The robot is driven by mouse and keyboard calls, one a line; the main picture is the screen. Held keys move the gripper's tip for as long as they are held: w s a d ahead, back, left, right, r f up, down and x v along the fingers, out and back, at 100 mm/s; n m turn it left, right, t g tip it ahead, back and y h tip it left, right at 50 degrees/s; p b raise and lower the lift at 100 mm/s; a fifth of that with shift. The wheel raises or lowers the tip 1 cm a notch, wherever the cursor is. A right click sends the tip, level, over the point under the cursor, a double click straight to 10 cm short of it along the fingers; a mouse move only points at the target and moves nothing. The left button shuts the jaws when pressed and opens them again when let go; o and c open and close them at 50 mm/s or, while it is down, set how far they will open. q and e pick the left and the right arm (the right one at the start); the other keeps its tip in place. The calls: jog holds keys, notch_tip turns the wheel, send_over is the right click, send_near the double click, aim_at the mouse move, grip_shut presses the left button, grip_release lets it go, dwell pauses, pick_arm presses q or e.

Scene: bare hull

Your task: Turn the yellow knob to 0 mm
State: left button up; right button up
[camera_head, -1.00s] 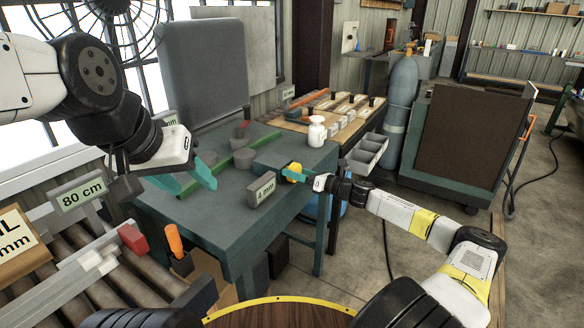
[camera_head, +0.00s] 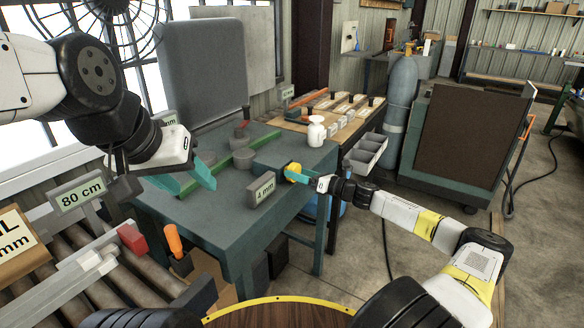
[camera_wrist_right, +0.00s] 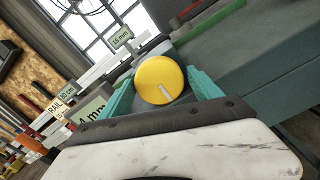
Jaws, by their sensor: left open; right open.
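The yellow knob (camera_head: 293,169) sits at the right side of the green-grey table, beside a grey block with a "4 mm" sign (camera_head: 262,189). In the right wrist view the knob (camera_wrist_right: 158,80) is round, with a pale pointer mark on its lower face. My right gripper (camera_head: 297,175) is open at the knob, its teal fingers (camera_wrist_right: 160,95) on either side of it; I cannot tell if they touch it. My left gripper (camera_head: 190,184) is open and empty above the left part of the table.
The table (camera_head: 225,215) carries a green rail (camera_head: 230,165) and grey cylinders (camera_head: 244,158). An "80 cm" sign (camera_head: 82,195) and rollers are at the left.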

jog(key=v, duration=0.6)
jog(key=shift+d, duration=0.15)
jog(key=shift+s, duration=0.15)
